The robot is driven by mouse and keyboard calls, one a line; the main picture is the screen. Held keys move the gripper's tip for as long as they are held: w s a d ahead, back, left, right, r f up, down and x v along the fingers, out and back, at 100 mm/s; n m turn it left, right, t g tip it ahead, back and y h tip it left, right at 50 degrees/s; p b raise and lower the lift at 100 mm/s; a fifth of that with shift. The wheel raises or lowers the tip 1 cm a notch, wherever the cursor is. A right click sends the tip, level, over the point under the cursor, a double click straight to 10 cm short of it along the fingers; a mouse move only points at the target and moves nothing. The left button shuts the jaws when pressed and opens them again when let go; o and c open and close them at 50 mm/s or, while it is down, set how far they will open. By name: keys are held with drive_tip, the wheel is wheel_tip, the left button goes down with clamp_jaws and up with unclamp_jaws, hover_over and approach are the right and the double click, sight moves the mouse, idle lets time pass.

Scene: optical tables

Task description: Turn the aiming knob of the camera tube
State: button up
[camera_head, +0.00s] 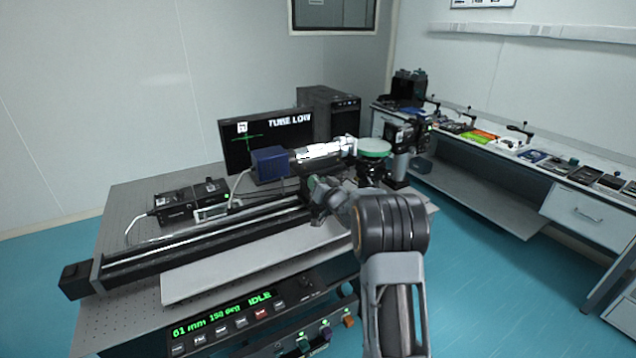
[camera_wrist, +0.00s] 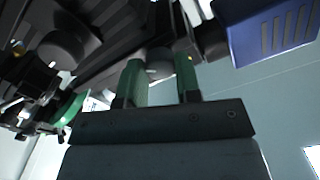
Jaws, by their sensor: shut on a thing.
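The camera tube has a blue box (camera_head: 268,162) and a white and silver barrel (camera_head: 318,151), above the rail on the optical table. The blue box also shows at the upper right of the wrist view (camera_wrist: 272,32). My gripper (camera_head: 316,186) reaches in just below the barrel. In the wrist view, the green fingers of my gripper (camera_wrist: 161,80) stand on either side of a small grey round knob (camera_wrist: 159,62), shut on it. Most of the knob is hidden in the head view. A monitor (camera_head: 262,142) behind reads "TUBE LOW" beside a green cross.
A long black rail (camera_head: 200,236) runs along the table (camera_head: 125,210). A green-topped round stage (camera_head: 373,147) stands right of the barrel. A front panel (camera_head: 235,315) reads "61 mm 150 deg IDLE". A side bench (camera_head: 480,165) with small items stands at right; floor between is clear.

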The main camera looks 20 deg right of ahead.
drive_tip(key=shift+m, duration=0.8)
drive_tip(key=o, duration=0.9)
drive_tip(key=s+b, duration=0.1)
drive_tip(key=s, duration=0.3)
drive_tip(key=s+d, duration=0.1)
drive_tip(key=s, duration=0.4)
drive_tip(key=s+b, duration=0.1)
drive_tip(key=s, duration=0.3)
drive_tip(key=shift+s+d+b, duration=0.25)
drive_tip(key=shift+s+b, duration=0.1)
